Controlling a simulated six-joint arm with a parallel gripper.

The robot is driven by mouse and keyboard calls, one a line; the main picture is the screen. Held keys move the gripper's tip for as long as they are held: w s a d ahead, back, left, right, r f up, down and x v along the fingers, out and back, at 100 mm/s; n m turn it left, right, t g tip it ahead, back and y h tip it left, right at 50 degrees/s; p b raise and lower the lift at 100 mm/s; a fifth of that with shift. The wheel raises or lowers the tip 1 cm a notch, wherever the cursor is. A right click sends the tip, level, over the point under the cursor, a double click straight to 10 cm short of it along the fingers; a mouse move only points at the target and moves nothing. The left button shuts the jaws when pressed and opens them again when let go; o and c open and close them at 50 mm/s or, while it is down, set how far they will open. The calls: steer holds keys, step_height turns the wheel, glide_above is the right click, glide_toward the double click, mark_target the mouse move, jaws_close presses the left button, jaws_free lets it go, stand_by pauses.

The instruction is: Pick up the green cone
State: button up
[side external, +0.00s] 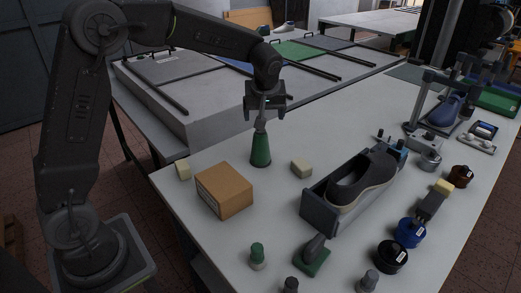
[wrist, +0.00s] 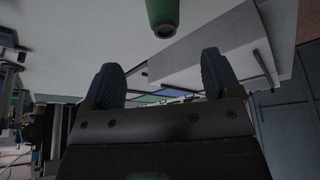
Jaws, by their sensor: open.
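The green cone (side external: 260,152) stands upright on the grey-white worktable, behind the cardboard box in the side view. In the wrist view the green cone (wrist: 162,12) comes in from the top edge, its narrow end with a dark opening facing me and the rest cut off. My gripper (side external: 261,122) points down just above the cone's top in the side view. In the wrist view my gripper (wrist: 162,78) shows two blue-grey ribbed fingers spread apart with nothing between them. The cone lies beyond the fingertips there, and I see no contact.
A cardboard box (side external: 224,191) stands close in front of the cone. Pale blocks (side external: 302,167) (side external: 183,169) lie to either side. A grey tray (side external: 318,211) with a dark shoe form stands to the right. Several jars and tools fill the right side.

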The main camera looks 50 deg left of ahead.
mark_target(263, 134)
steer(key=x, duration=0.6)
steer(key=shift+a+f, duration=0.2)
steer(key=shift+f, duration=0.2)
steer(key=shift+a+x, duration=0.2)
steer(key=shift+x, duration=1.15)
steer(key=shift+a+x, duration=0.2)
steer(key=shift+x, duration=1.1)
steer(key=shift+r, duration=0.1)
steer(key=c, duration=1)
steer(key=shift+c, duration=0.5)
steer(key=shift+r, duration=0.15)
